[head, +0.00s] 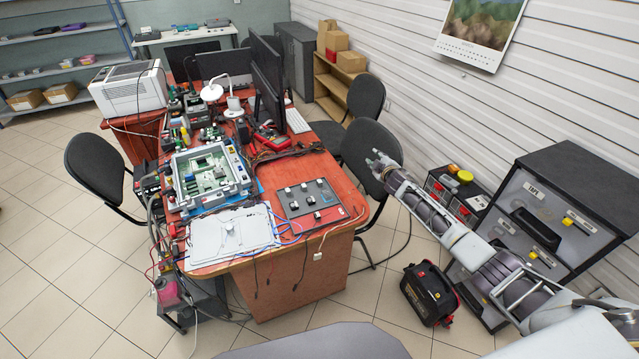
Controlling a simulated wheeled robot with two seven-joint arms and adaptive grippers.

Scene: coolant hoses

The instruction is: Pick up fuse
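I cannot make out a fuse for certain at this size. A dark flat panel (325,208) with several small white and black parts on it lies near the front right corner of the red desk (341,168). My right arm comes in from the lower right. Its gripper (376,160) is in front of a dark chair, right of the desk and apart from the panel. Its fingers are too small to tell whether they are open or shut. My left gripper is not in view.
A white casing lid (215,240) and an opened grey device with green boards (210,176) lie left of the panel, with loose cables around. Dark chairs (371,141) stand right of the desk. A black and red case (430,293) and a drawer cabinet (545,215) stand at right.

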